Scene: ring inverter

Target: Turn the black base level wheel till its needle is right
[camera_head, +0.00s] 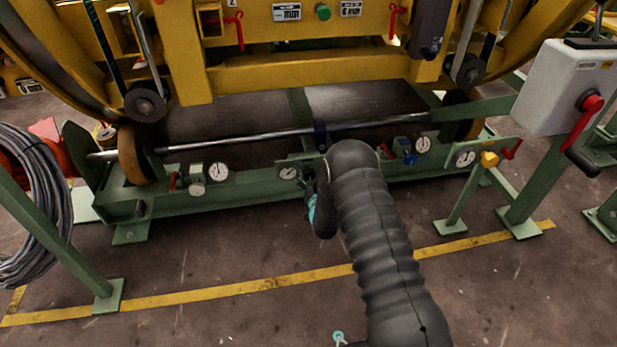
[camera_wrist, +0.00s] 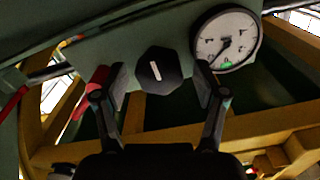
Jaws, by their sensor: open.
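The black base level wheel (camera_wrist: 162,70) is a dark faceted knob with a white line, on a green panel in the wrist view. Its line stands nearly upright, tilted slightly. A round white gauge (camera_wrist: 227,39) sits up and to the right of it. The gauge's dark needle points down-left, near a green mark at the bottom of the dial. My gripper (camera_wrist: 161,76) is open, with one finger on each side of the wheel; contact cannot be told. In the head view my gripper (camera_head: 314,196) is at the green frame beside a gauge (camera_head: 289,172); the wheel is hidden there.
A red handle (camera_wrist: 92,92) is close to my left finger in the wrist view. In the head view, other gauges (camera_head: 218,172) and a blue valve (camera_head: 410,158) line the green frame (camera_head: 240,195). A grey box with a red lever (camera_head: 585,120) stands right.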

